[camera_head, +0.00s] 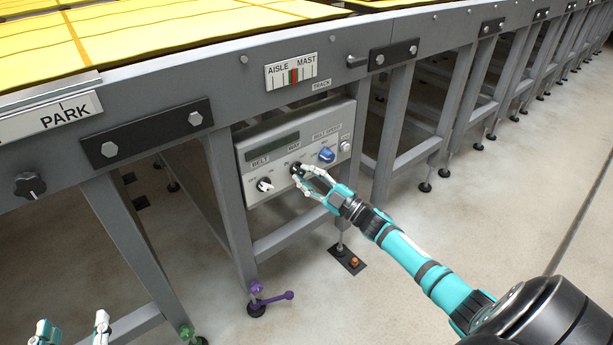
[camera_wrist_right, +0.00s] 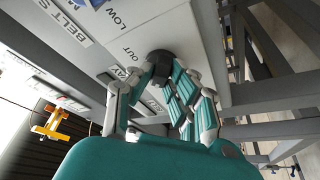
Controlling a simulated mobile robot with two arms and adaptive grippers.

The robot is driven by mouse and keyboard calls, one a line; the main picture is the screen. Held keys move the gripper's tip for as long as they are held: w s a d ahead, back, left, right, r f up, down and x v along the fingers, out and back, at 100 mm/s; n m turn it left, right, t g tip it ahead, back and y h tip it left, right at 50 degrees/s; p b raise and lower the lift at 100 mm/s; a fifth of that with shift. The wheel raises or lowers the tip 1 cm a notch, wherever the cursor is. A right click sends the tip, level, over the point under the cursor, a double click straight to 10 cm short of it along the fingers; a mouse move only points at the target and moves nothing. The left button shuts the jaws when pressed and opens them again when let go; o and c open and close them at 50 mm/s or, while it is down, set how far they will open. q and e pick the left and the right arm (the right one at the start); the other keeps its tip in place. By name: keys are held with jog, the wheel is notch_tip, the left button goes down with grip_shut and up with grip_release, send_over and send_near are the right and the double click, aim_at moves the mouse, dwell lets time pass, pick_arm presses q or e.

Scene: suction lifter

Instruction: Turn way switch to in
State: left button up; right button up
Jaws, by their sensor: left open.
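The way switch (camera_head: 296,168) is a dark round knob under the "WAY" label, in the middle of the grey control panel (camera_head: 247,150). My right gripper (camera_head: 300,172) reaches it from the lower right, and its fingers close around the knob. In the right wrist view the fingertips (camera_wrist_right: 163,76) meet on both sides of the dark knob (camera_wrist_right: 160,58), with "OUT" printed beside it. The fingers hide the knob's pointer, so its setting cannot be told. My left gripper (camera_head: 74,330) is open and empty at the bottom left, partly cut off.
The belt knob (camera_head: 265,184) sits just left of the way switch, and the blue belt speed knob (camera_head: 326,155) just right. Frame legs (camera_head: 232,210) flank the panel. Open floor (camera_head: 500,230) lies at right.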

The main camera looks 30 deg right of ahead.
jog(key=o, duration=0.4)
jog(key=shift+o, duration=0.2)
jog(key=v, duration=1.2)
jog(key=shift+a, duration=0.1)
